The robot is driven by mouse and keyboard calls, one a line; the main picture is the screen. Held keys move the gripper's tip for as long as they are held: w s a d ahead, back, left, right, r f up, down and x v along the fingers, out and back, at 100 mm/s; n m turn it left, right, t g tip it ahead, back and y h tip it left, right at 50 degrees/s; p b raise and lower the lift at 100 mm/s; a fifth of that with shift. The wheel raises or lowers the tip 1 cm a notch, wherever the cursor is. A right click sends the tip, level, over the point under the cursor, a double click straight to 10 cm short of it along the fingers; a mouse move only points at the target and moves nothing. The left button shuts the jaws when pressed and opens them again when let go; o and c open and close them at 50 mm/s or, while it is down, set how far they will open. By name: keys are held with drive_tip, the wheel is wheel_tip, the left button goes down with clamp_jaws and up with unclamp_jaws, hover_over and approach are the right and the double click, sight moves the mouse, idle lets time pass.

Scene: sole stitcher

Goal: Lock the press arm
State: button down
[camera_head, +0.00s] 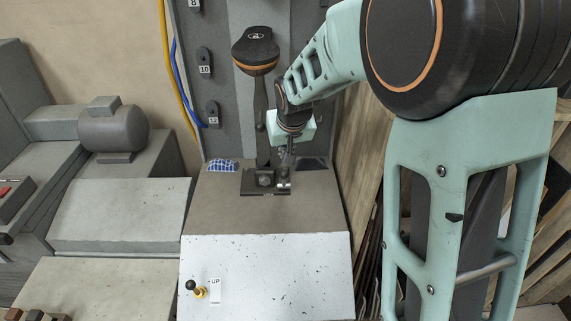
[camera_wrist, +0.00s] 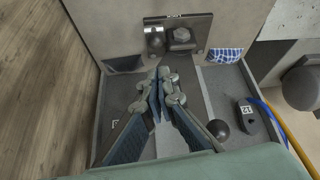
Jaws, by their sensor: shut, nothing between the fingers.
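The stitching machine has a dark rounded head with an orange band (camera_head: 256,50) on a grey upright panel. A dark rod hangs below that head; I cannot tell for certain which part is the press arm. My gripper (camera_head: 287,158) points down just right of the rod, above a small metal bracket (camera_head: 265,180) on the machine's bed. In the wrist view my gripper (camera_wrist: 162,75) is shut and empty, its fingertips just short of the bracket with its bolt (camera_wrist: 181,36). A dark ball (camera_wrist: 219,128) shows to the right of the fingers.
A small toggle lever (camera_head: 195,288) stands on the white front panel beside an "UP" label (camera_head: 215,289). A blue checked cloth (camera_head: 221,166) lies left of the bracket. Numbered dark holders (camera_head: 204,64) and yellow and blue cables (camera_head: 172,70) line the left. Wooden boards stand right.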

drive_tip(key=x, duration=1)
drive_tip(key=shift+f+b, duration=0.2)
drive_tip(key=shift+b, duration=0.2)
